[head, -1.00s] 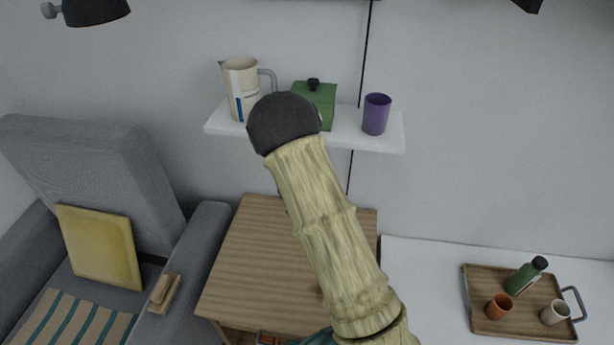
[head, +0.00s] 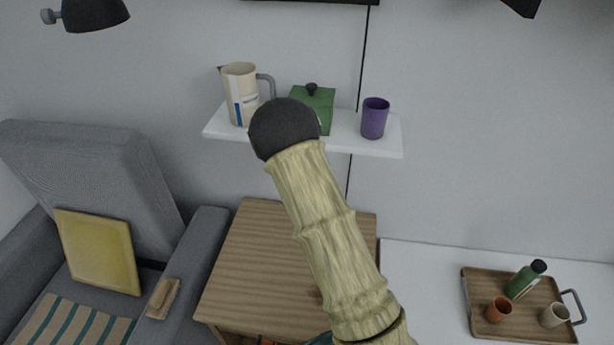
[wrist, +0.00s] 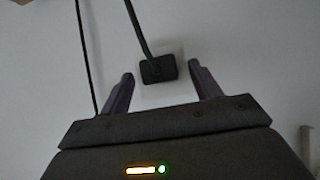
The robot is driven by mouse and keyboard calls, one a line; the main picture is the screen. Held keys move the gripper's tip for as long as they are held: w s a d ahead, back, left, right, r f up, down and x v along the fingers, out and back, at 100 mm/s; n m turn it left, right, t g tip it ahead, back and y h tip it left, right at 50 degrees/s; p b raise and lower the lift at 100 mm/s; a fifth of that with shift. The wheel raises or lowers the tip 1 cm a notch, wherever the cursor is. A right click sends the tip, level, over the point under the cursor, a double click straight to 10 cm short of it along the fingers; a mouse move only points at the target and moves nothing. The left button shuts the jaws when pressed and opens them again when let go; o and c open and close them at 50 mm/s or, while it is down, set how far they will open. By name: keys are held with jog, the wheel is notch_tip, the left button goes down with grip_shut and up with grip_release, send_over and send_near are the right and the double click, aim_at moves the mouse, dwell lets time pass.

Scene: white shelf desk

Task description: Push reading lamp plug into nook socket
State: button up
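In the wrist view a black plug (wrist: 157,69) with a dark cable running up from it sits in front of a pale square socket plate (wrist: 172,50) on the wall. I cannot tell how deep the plug sits in the socket. My gripper (wrist: 160,78) is open. Its two fingers stand apart to the left and right of the plug, with visible gaps on both sides. In the head view my arm is in front and my gripper, the plug and the socket cannot be made out.
A second dark cable (wrist: 87,60) hangs left of the gripper. In the head view a white shelf (head: 375,146) holds a pitcher (head: 241,95), a green box (head: 318,105) and a purple cup (head: 374,118). A wooden table (head: 250,265) stands below, beside a grey armchair (head: 85,160).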

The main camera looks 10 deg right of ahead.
jog(key=p+v, duration=0.1)
jog(key=v, duration=1.6)
jog(key=shift+s, duration=0.2)
jog(key=shift+a, duration=0.15)
jog(key=s+d+r+n+g+y, duration=0.2)
jog(key=s+g, duration=0.2)
jog(key=s, duration=0.5)
jog(key=s+d+r+n+g+y, duration=0.1)
jog(key=s+d+n+g+y, duration=0.15)
jog(key=s, duration=0.75)
notch_tip(320, 180, up, 14)
jog(key=g+p, duration=0.1)
jog(key=p, duration=1.3)
